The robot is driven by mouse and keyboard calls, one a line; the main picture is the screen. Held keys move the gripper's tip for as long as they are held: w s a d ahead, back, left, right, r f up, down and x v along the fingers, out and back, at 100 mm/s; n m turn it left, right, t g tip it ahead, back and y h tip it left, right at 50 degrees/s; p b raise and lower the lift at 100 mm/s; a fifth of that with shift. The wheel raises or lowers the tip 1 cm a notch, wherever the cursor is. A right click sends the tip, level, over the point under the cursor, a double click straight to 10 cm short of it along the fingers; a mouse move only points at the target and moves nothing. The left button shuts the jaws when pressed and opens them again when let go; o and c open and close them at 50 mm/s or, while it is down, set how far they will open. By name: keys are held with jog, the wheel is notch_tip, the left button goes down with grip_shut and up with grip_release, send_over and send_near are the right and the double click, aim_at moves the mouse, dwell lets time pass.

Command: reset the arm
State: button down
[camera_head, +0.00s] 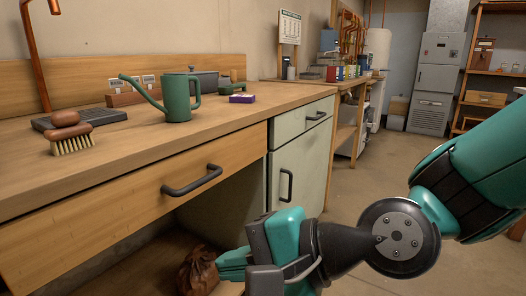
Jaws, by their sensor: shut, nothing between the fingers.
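My gripper (236,272) is in the lower middle of the view, at the end of my teal and dark grey arm. It is low in front of the wooden bench, below the drawer and before the open space under the worktop. Its fingers point left and are shut with nothing held. My arm comes in from the right edge. The gripper appears apart from the drawer's dark handle (192,181) and the green cabinet (300,165).
On the worktop (215,125) are a green watering can (177,98), a brush (71,140), a dark tray (95,117) and a small purple box (242,98). A brown sack (197,270) sits under the bench. Open floor (375,170) lies to the right.

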jog(key=s+d+f+n+g+h, duration=0.1)
jog(key=s+d+n+g+h, duration=0.2)
jog(key=d+n, duration=0.5)
jog(key=s+d+f+n+h, duration=0.1)
jog(key=s+d+n+h, duration=0.1)
jog(key=d+n+h, duration=0.6)
notch_tip(320, 180, up, 35)
jog(key=d+m+y+p, duration=0.2)
jog(key=p, duration=3.2)
jog(key=shift+s+d+f, duration=0.15)
jog(key=shift+s, duration=0.2)
jog(key=shift+d+f, duration=0.1)
